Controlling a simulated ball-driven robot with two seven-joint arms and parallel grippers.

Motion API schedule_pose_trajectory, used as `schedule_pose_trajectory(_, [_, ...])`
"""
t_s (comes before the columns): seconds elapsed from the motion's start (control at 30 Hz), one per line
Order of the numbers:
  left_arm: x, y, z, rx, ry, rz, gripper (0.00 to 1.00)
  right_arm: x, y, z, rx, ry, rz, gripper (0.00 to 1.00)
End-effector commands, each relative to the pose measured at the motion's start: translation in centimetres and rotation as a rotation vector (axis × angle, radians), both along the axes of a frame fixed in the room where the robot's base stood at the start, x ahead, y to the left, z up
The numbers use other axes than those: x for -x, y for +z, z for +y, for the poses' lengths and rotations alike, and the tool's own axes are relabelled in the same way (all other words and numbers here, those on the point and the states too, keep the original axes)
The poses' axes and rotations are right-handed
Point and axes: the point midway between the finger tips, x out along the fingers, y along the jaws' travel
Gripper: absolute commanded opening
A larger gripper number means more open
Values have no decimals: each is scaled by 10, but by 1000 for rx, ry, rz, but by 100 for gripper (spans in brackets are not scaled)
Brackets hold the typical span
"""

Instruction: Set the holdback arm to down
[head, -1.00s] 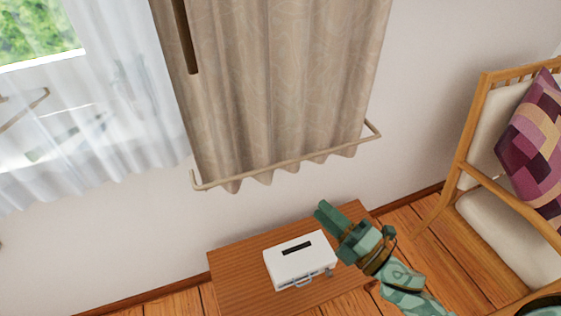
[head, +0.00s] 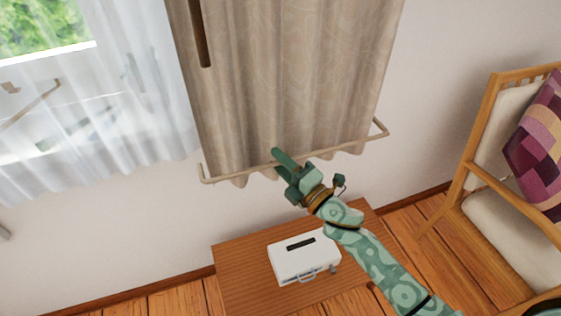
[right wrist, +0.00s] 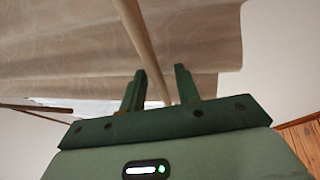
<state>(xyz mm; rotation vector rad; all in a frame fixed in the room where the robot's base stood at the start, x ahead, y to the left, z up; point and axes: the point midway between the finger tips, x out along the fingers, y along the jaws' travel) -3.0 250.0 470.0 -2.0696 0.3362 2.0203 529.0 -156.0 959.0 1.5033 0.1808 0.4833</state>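The holdback arm is a thin beige U-shaped bar (head: 333,150) that runs across the front of the curtain near its hem, with short bent ends at left and right. It also shows in the right wrist view (right wrist: 141,38), running down between my fingers. My green right gripper (head: 281,160) is at the bar, left of its middle. In the right wrist view my right gripper (right wrist: 160,78) has its two fingers apart, one on each side of the bar; contact cannot be told. My left gripper is not in view.
The beige curtain (head: 290,75) hangs behind the bar, with a dark brown rod (head: 200,35) before it. Below stands a wooden table (head: 235,262) with a white case (head: 300,262). A wooden armchair (head: 476,165) is at right, a sheer-curtained window (head: 90,110) at left.

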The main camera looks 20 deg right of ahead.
Motion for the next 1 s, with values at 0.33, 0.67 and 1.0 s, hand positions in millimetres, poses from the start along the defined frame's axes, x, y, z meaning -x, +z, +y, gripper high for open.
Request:
schedule_pose_trajectory(0.33, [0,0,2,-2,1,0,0,-1,0,1,-1,0,0,10])
schedule_pose_trajectory(0.67, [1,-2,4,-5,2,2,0,-1,-4,0,9,0,0,0])
schedule_pose_trajectory(1.0, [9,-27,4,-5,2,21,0,-1,-55,-4,161,1,-1,0])
